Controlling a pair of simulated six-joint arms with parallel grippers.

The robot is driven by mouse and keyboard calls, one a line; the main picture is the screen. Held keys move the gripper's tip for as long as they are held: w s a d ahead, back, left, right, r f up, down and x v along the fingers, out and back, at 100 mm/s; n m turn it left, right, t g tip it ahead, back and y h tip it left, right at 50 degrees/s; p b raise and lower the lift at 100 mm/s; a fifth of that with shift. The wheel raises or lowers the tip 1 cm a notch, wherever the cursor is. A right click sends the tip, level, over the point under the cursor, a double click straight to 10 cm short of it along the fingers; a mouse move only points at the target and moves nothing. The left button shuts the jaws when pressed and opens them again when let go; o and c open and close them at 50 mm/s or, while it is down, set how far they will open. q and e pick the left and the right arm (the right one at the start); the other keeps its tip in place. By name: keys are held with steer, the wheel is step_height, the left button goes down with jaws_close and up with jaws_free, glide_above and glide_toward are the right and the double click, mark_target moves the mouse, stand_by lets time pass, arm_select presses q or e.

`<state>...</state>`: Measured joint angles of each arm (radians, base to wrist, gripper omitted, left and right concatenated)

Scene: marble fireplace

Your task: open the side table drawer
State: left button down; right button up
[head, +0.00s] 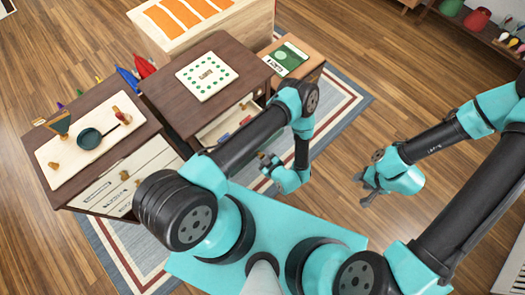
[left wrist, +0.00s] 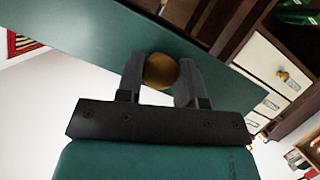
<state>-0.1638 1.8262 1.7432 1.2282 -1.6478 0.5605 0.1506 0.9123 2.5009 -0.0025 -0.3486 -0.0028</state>
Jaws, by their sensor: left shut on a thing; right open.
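In the left wrist view a round brass knob (left wrist: 160,70) sits between the fingers of my left gripper (left wrist: 158,82), which is shut on it. A dark teal panel (left wrist: 90,35) runs behind the knob. In the head view my left gripper (head: 266,161) is low, in front of a dark-topped cabinet (head: 230,52). My right gripper (head: 367,185) is open and empty, over the floor at the right.
A small wooden table (head: 311,67) with a green book (head: 288,58) stands beside the cabinet. A low shelf (head: 455,27) is at the upper right. The wooden floor (head: 385,75) between is clear.

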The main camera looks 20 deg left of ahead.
arm_select(q)
steer(key=shift+d, duration=0.2)
steer(key=c, duration=0.8)
jaws_free()
steer(key=shift+o, duration=0.2)
